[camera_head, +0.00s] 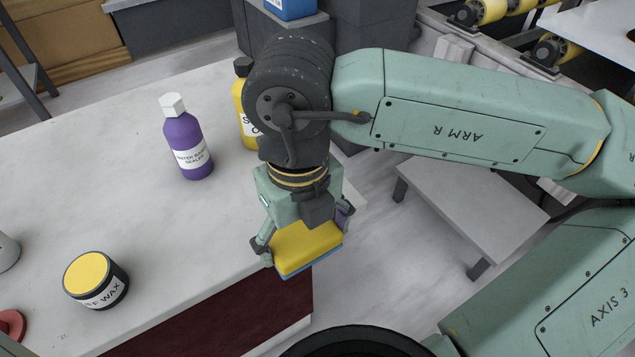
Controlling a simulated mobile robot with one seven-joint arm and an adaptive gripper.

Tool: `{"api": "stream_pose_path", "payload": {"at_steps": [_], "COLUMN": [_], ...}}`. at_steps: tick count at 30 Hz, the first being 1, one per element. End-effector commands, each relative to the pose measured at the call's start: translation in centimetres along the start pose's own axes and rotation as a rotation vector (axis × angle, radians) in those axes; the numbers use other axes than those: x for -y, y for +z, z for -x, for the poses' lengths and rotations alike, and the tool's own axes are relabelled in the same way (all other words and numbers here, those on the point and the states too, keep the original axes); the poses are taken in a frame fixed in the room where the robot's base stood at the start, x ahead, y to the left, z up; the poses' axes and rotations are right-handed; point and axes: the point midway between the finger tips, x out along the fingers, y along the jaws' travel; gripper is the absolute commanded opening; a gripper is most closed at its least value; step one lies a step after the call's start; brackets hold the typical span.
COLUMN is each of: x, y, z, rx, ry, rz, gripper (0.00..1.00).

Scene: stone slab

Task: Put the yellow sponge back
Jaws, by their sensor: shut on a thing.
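The yellow sponge (306,247) has a blue underside layer and is seen from above. My gripper (302,238) points down and is shut on the sponge, with a finger at its left side and another at its right. The sponge is at the slab's right edge in the picture, near the front corner. I cannot tell whether it hangs above the slab or just beyond its edge.
On the pale stone slab (90,150) stand a purple bottle (188,145), a yellow bottle (241,100) partly hidden by my arm, and a wax jar (95,280). A red object (10,325) lies far left. A low grey table (465,200) stands right.

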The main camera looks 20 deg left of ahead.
Motion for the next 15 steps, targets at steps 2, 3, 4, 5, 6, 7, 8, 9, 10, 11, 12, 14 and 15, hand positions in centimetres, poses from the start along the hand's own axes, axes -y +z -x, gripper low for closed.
{"api": "stream_pose_path", "payload": {"at_steps": [2, 3, 4, 5, 6, 7, 8, 9, 10, 11, 12, 14, 15], "x": [0.8, 1.3, 1.8, 2.2, 2.9, 3.3, 3.7, 4.4, 4.8, 5.2, 5.9, 6.7, 7.1], "y": [1.2, 2.1, 2.7, 3.4, 4.3, 5.0, 5.7, 6.6, 7.3, 7.9, 8.8, 10.0, 10.6], "z": [0.1, 0.0, 0.0, -0.1, -0.2, -0.2, -0.3, -0.5, -0.5, -0.6, -0.7, -0.8, -1.0], "rx": [-0.002, -0.002, -0.003, -0.002, -0.002, -0.002, -0.002, -0.002, -0.002, -0.003, -0.003, -0.003, -0.003], "ry": [0.003, 0.003, 0.005, 0.005, 0.005, 0.005, 0.005, 0.005, 0.005, 0.004, 0.003, 0.003, 0.003], "rz": [-0.005, -0.006, -0.005, -0.005, -0.005, -0.004, -0.004, -0.005, -0.004, -0.003, -0.004, -0.003, -0.003], "gripper": [0.56, 0.56, 0.56, 0.56, 0.56, 0.56, 0.56, 0.56, 0.56, 0.56, 0.56, 0.56, 0.56]}}
